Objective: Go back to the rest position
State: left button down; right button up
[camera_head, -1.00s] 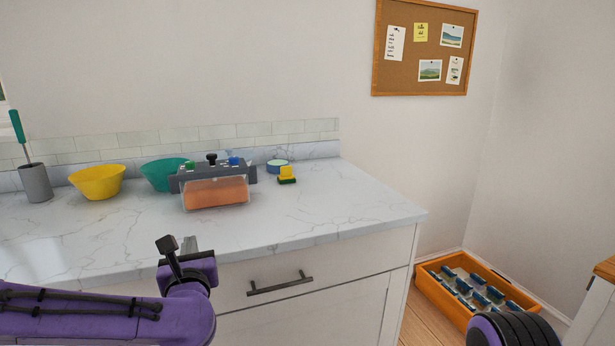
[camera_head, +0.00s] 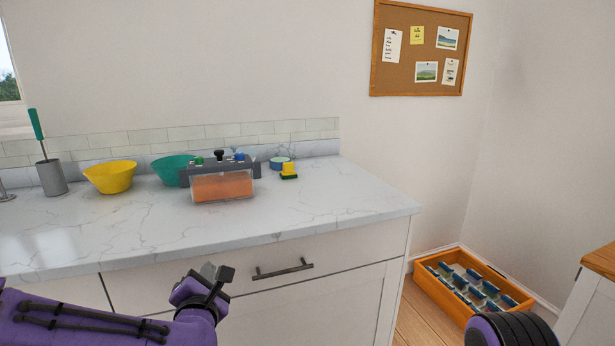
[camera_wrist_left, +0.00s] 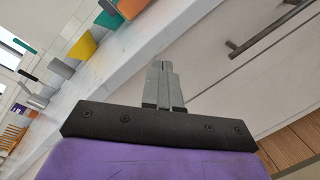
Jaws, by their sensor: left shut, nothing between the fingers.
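My left gripper (camera_head: 217,279) is in front of the counter's cabinet front, at the lower left of the head view, below the counter edge. In the left wrist view the left gripper (camera_wrist_left: 160,68) has its two fingers together with nothing between them. It is apart from the counter and the drawer handle. My right arm shows only as a dark, ribbed rounded part at the lower right of the head view. The right gripper itself is out of the picture.
A drawer handle (camera_head: 284,269) juts out near my left gripper. An orange crate (camera_head: 440,292) sits on the floor.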

pick_arm(q)
jog(key=s+f+m+g+h+p, duration=0.1)
jog(key=s+f+m+g, duration=0.1)
jog(key=s+f+m, duration=0.4)
jog(key=s+f+m+g, duration=0.1)
jog(key=f+m+g, duration=0.15)
jog(key=f, duration=0.55)
jog(key=s+f+m+g+h+p, duration=0.1)
jog(key=s+f+m, duration=0.35)
jog(key=f, duration=0.35)
jog(key=s+a+f+m+g, duration=0.2)
jog(key=s+a+f+m, duration=0.1)
jog(key=s, duration=0.5)
jog(key=s+a+f+m+g+y+p, duration=0.1)
jog(key=s+a+f+m+g, duration=0.2)
jog(key=s+f, duration=0.2)
jog(key=s+a+f+m+g+y+p, duration=0.1)
jog(key=s+a+f+m+g, duration=0.1)
jog(key=s, duration=0.9)
notch_tip(320, 180, down, 3)
jog(key=shift+s+a+r+m, duration=0.2)
jog(key=shift+s+a+m, duration=0.25)
jog(key=shift+a, duration=0.3)
jog(key=shift+w+g, duration=0.1)
jog(key=shift+g, duration=0.15)
